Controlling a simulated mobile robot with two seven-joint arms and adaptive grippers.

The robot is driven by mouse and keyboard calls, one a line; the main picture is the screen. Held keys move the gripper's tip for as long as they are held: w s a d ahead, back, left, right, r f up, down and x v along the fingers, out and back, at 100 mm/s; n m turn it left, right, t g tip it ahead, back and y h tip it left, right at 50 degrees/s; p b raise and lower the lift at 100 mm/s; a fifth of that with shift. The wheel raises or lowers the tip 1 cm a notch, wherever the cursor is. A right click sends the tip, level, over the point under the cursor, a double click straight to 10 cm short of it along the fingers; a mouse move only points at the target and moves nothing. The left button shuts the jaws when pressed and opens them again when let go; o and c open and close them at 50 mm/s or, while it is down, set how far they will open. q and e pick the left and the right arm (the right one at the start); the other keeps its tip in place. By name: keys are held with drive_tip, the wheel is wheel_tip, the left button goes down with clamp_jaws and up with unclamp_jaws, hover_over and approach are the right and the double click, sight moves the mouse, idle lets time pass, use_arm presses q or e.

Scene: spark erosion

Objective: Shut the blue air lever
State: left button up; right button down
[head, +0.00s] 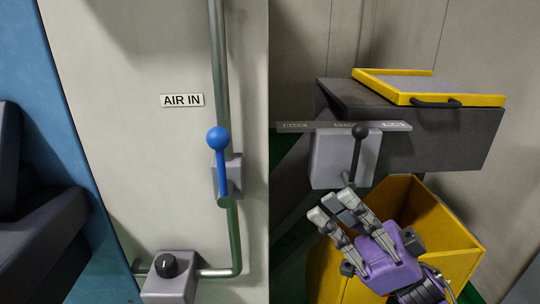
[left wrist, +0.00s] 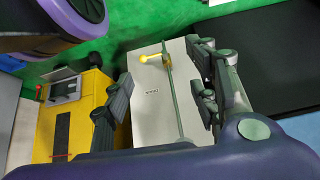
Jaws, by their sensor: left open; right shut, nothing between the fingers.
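The blue air lever (head: 221,170) is in the head view, left of centre. Its round blue knob (head: 217,139) is at the top, and its handle stands nearly upright, roughly in line with the steel pipe (head: 219,60). A grey valve block (head: 235,175) sits behind its lower part. My right gripper (head: 333,205) is shut and empty, to the right of the lever and clear of it. My left gripper (left wrist: 164,68) is open and empty in the left wrist view and is out of the head view. The blue lever is not seen in the left wrist view.
An AIR IN label (head: 182,100) is above the lever. A black knob (head: 166,265) is below left. A black-knobbed lever (head: 358,150), a yellow-framed tray (head: 480,100) and a yellow bin (head: 440,225) are around my right gripper.

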sight(223, 164)
use_arm(q)
drive_tip(key=r+p, duration=0.1)
drive_tip(key=s+r+p, duration=0.1)
drive_tip(key=p, duration=0.1)
drive_tip(key=shift+a, duration=0.4)
use_arm(e)
drive_tip(key=a+f+x, duration=0.2)
drive_tip(key=x, duration=1.1)
use_arm(q)
drive_tip(key=shift+w, duration=0.1)
use_arm(e)
drive_tip(key=shift+w+f, duration=0.1)
drive_tip(key=shift+w, duration=0.05)
